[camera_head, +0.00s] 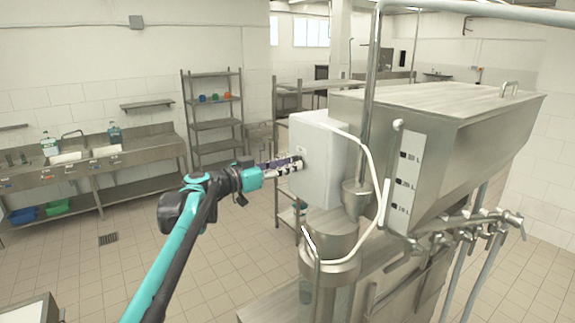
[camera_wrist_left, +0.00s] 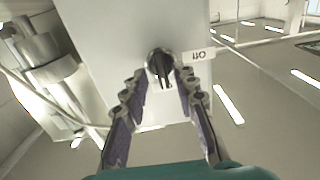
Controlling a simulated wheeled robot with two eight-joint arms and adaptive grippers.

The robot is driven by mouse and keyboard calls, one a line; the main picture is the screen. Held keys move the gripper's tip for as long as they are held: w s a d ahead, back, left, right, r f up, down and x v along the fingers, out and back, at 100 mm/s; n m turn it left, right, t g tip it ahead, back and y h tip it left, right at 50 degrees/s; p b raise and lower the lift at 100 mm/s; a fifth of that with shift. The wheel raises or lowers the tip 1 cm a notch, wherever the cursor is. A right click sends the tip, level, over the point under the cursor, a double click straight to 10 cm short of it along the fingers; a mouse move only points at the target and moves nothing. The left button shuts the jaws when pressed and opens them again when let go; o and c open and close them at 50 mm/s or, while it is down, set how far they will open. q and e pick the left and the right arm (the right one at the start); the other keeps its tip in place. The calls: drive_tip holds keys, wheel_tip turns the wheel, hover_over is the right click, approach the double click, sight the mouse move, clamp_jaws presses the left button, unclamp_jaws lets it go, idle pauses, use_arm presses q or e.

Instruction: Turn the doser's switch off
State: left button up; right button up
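The doser (camera_head: 460,110) is a big steel hopper with a pale grey switch box (camera_head: 318,160) on its left side. In the left wrist view the box face (camera_wrist_left: 160,25) carries a dark round switch knob (camera_wrist_left: 159,64) with a ridge across it. A small white label (camera_wrist_left: 199,55) beside the knob has upside-down lettering that I cannot read surely. My left gripper (camera_head: 297,163) points at the box face. In the wrist view its fingers (camera_wrist_left: 161,92) are apart, one on each side below the knob, with no clear contact. The knob is hidden in the head view. My right gripper is not in view.
A steel pipe (camera_head: 371,90) and a pale hose (camera_head: 368,165) run beside the box. Several taps (camera_head: 470,225) line the doser's lower front. A shelf rack (camera_head: 214,125) and a sink counter (camera_head: 90,160) stand behind. The tiled floor (camera_head: 235,230) left of the doser is clear.

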use_arm(q)
drive_tip(key=shift+w+a+f, duration=0.1)
drive_tip(key=shift+w, duration=0.1)
clamp_jaws()
drive_tip(key=shift+n, duration=0.3)
drive_tip(key=n, duration=0.5)
drive_tip(key=n+b, duration=0.1)
drive_tip(key=n, duration=1.1)
drive_tip(key=shift+w+a+f+b, duration=0.15)
drive_tip(key=shift+f+b, duration=0.1)
drive_tip(key=shift+b, duration=0.15)
drive_tip(key=shift+n, duration=0.3)
drive_tip(key=shift+o, duration=1.5)
unclamp_jaws()
